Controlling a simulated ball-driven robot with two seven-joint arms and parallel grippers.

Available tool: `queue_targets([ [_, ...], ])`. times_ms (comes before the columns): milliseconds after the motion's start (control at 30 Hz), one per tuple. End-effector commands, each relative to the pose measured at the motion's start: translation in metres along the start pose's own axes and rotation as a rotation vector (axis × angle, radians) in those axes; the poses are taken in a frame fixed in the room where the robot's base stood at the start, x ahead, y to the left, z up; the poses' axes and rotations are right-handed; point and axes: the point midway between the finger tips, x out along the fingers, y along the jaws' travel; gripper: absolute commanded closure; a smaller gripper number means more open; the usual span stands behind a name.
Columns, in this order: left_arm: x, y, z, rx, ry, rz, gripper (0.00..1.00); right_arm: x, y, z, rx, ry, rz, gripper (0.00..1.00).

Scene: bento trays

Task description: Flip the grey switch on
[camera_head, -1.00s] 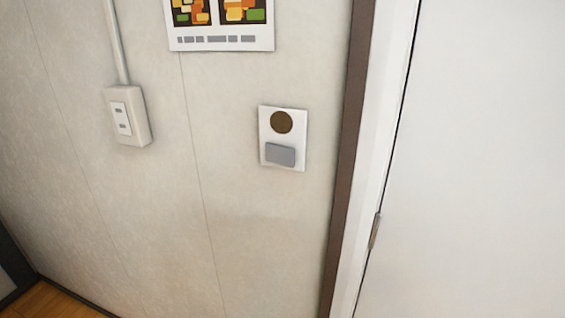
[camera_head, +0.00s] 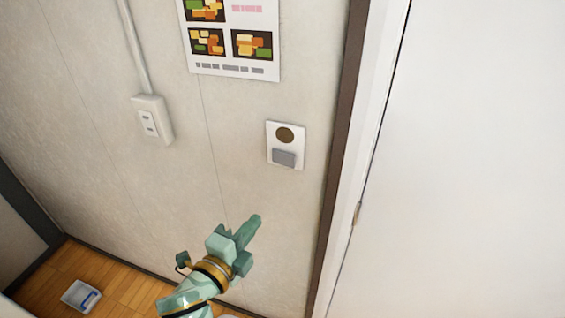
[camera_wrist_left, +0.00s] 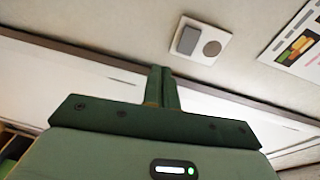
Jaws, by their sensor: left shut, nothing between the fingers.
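The grey switch (camera_head: 284,158) is a small grey rocker on the lower half of a white wall plate, under a round brown disc (camera_head: 285,135). In the left wrist view the grey switch (camera_wrist_left: 188,40) shows above and right of the fingertips, on its white plate (camera_wrist_left: 226,42). My left gripper (camera_head: 257,219) is in the head view below and a little left of the plate, apart from it. Its fingers point up and to the right. In the left wrist view the left gripper (camera_wrist_left: 161,70) is shut with nothing between its fingers. My right gripper is in neither view.
A brown door frame (camera_head: 336,150) and white door (camera_head: 460,160) stand right of the plate. An outlet (camera_head: 152,120) with a conduit is to the left, and a poster (camera_head: 236,68) hangs above. A small tray (camera_head: 68,296) lies on the wooden floor.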

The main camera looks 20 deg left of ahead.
Motion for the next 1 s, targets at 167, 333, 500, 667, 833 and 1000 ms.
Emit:
queue_targets([
  [167,-0.009,-0.045,-0.007,0.059,0.011,-0.074,1.0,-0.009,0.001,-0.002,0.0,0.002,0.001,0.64],
  [333,-0.009,-0.046,-0.007,0.062,0.011,-0.078,1.0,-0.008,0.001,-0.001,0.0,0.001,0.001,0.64],
  [500,-0.008,-0.046,-0.007,0.06,0.011,-0.078,1.0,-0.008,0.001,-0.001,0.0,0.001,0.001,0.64],
  [667,0.004,-0.048,-0.007,0.06,0.01,-0.08,1.0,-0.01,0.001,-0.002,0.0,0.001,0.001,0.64],
  [833,0.036,-0.051,-0.007,0.059,0.01,-0.081,1.0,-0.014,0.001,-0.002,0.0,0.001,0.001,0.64],
  [1000,0.073,-0.054,-0.007,0.06,0.01,-0.08,1.0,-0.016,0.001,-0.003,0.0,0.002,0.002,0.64],
])
